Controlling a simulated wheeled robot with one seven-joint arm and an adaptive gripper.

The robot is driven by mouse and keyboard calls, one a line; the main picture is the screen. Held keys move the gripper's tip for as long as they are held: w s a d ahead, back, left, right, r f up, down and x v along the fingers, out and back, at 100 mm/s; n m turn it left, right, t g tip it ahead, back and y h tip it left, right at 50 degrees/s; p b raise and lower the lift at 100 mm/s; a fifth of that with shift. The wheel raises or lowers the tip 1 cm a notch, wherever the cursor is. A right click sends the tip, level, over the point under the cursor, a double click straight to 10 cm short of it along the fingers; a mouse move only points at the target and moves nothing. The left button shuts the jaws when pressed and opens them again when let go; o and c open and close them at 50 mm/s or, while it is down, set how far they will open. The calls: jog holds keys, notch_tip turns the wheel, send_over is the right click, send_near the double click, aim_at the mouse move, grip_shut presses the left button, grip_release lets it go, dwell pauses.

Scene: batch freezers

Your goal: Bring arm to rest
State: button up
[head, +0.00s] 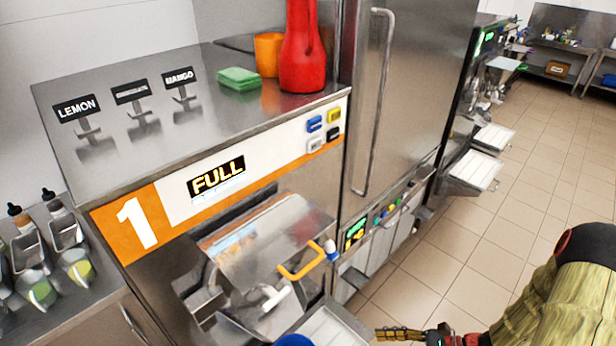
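My arm (560,300), in a yellow-olive cover with a dark and red joint, comes in at the lower right of the head view. My gripper (400,334) shows only partly at the bottom edge, with one ribbed yellowish finger pointing left and red and black parts behind it. The rest of it is cut off by the frame, so its opening and anything in it are hidden. In the picture it lies over the tiled floor, to the right of the batch freezer (135,222) marked 1, apart from the machine's front.
The freezer's display (216,178) reads FULL; an orange handle (302,262) juts from its front. A red jug (302,55), orange cup (268,52) and green sponge (239,78) stand on top. Steel trays (480,170) project further back. The tiled floor (490,240) at right is clear.

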jog(key=s+d+r+n+g+h, duration=0.25)
jog(key=r+n+h, duration=0.25)
jog(key=r+n, duration=0.25)
jog(key=s+d+r+n+g+h, duration=0.1)
jog(key=s+r+n+g+h, duration=0.1)
jog(key=s+r+n+h, duration=0.45)
jog(key=w+a+r+n+t+h+b, duration=0.1)
jog(key=a+r+n+t, duration=0.1)
jog(key=r, duration=0.7)
jog(key=w+a+r+n+t+h, duration=0.1)
jog(key=a+r+n+t, duration=0.2)
jog(key=r, duration=0.6)
jog(key=n+t, duration=0.2)
jog(key=n, duration=0.1)
jog(key=shift+a+b, duration=0.15)
jog(key=shift+b, duration=0.2)
